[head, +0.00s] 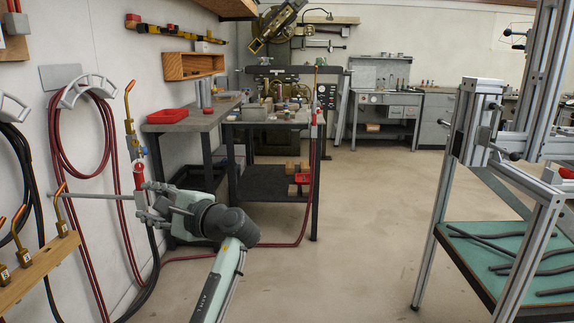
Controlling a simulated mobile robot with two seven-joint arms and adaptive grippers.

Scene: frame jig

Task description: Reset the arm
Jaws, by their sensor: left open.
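My left arm rises from the bottom middle and bends left, with its pale green and dark grey links in clear view. My left gripper (143,206) is at the arm's left end, pointing toward the wall. It is open, with no object visibly held. A thin grey rod (95,196) runs level from the wall side to the gripper. I cannot tell whether they touch. A torch with a red part (139,170) hangs just above and behind the gripper. My right gripper is not in view.
Red hose coils (54,145) hang on the left wall. A wooden rack (38,272) with brass torch tips is at lower left. A workbench (190,122) with a red tray (167,115) stands beyond the arm. An aluminium frame cart (433,235) stands right. The middle floor (365,230) is clear.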

